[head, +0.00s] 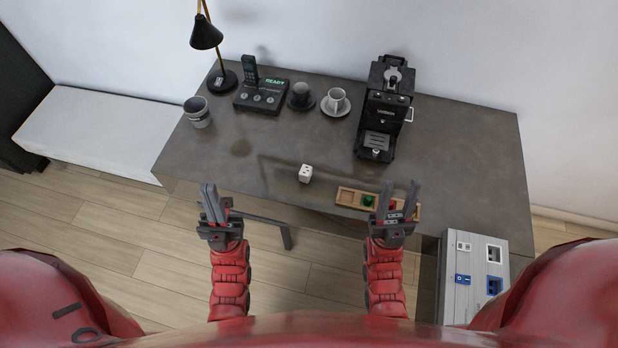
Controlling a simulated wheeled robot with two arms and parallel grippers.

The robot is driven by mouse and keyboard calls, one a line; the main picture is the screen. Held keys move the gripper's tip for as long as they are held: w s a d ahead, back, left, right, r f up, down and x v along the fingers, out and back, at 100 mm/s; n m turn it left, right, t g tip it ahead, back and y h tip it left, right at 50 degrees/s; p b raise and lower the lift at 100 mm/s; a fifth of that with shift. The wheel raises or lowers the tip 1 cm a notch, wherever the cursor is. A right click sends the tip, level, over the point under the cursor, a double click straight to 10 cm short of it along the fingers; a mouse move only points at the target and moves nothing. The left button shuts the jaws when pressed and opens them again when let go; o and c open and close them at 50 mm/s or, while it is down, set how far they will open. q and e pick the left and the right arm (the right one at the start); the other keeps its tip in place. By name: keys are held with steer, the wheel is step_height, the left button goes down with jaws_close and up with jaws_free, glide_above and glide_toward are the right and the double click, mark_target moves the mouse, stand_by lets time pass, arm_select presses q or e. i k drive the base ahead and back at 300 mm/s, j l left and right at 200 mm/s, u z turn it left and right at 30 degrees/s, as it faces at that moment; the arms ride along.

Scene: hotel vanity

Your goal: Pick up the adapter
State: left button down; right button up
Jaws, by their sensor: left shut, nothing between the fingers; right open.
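The adapter appears to be the small white block (306,173) with dark marks on its faces. It sits on the dark desk (275,155) near its front edge, with nothing touching it. My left gripper (209,187) is shut and empty, left of the white block and in front of the desk edge. My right gripper (400,188) is open and empty, to the right of the block. Its fingers point up in the picture and cover part of a wooden tray (346,196).
The tray holds a green piece (367,200) and a red piece. A grey box with sockets (470,275) stands at front right. At the back are a lamp (206,34), a phone (250,72), two cups, a coffee machine (385,110) and a bucket (197,112). The middle desk is clear.

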mark_target(305, 173)
steer(key=k+j+z, duration=0.1)
steer(key=z, duration=1.65)
steer(key=k+z, duration=0.25)
steer(key=k+u, duration=0.1)
steer(key=u, duration=1.6)
steer(key=i+j+z, duration=0.2)
steer(key=i+j, duration=0.15)
